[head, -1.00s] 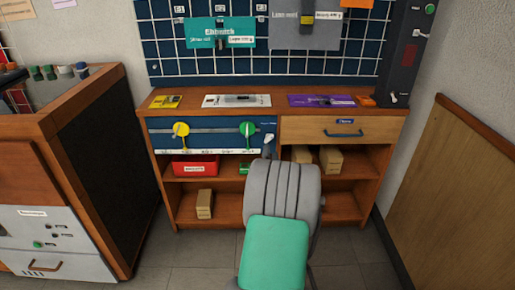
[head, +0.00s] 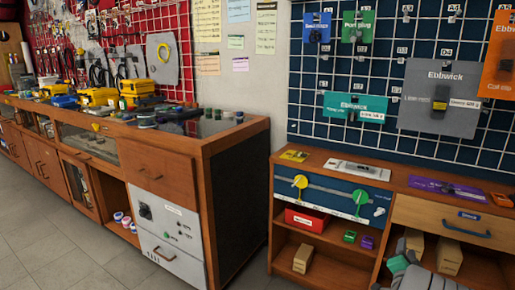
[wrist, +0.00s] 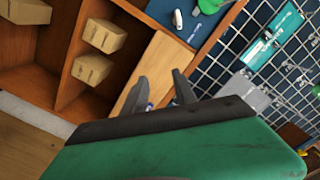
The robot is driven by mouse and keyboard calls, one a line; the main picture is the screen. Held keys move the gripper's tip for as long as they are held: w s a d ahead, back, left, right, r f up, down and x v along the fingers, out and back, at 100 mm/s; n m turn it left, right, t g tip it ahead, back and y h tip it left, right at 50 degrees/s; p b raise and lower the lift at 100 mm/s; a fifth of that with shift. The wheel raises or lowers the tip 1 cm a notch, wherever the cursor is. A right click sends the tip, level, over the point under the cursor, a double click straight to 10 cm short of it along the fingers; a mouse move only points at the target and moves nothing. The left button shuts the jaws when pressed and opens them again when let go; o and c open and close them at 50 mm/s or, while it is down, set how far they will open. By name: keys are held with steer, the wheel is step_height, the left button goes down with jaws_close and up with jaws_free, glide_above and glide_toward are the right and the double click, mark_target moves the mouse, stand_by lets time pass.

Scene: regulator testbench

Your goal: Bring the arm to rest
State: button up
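My gripper (wrist: 160,84) shows in the wrist view with its two dark fingers apart and nothing between them. Behind the gap is the light wood drawer front (wrist: 150,72) of the bench, tilted in this view. In the head view only a grey and green part of my arm shows at the bottom right edge, in front of the bench (head: 285,228). The fingers cannot be made out there.
The bench's blue panel has a yellow knob (head: 300,182) and a green knob (head: 361,171). Its shelves hold a red bin (head: 306,219) and cardboard boxes (head: 303,259). A long wooden counter (head: 160,135) stands left. Grey floor (head: 70,225) is clear at lower left.

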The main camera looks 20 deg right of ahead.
steer(key=w+a+r+n+y+p, duration=0.5)
steer(key=w+a+r+p, duration=0.35)
steer(key=a, duration=0.45)
steer(key=a+r+n+g+y+p, duration=0.1)
steer(key=a+r+n+y+p, duration=0.15)
steer(key=a+r+p, duration=0.45)
steer(key=a+r+n+g+y+p, duration=0.1)
steer(key=a+r+n+y+p, duration=0.2)
steer(key=a, duration=0.6)
steer(key=s+a+r+n+g+y+p, duration=0.1)
steer(key=s+a+r+n+g+p, duration=0.2)
steer(key=s+a+r+p, duration=0.4)
steer(key=s+a+r+n+g+y+p, duration=0.1)
steer(key=s+a+r+n+g+p, duration=0.2)
steer(key=s+a, duration=0.8)
step_height(320, 180, up, 4)
steer(key=a+n+p, duration=0.2)
steer(key=p, duration=0.2)
steer(key=shift+s+g, duration=0.2)
steer(key=shift+g, duration=0.2)
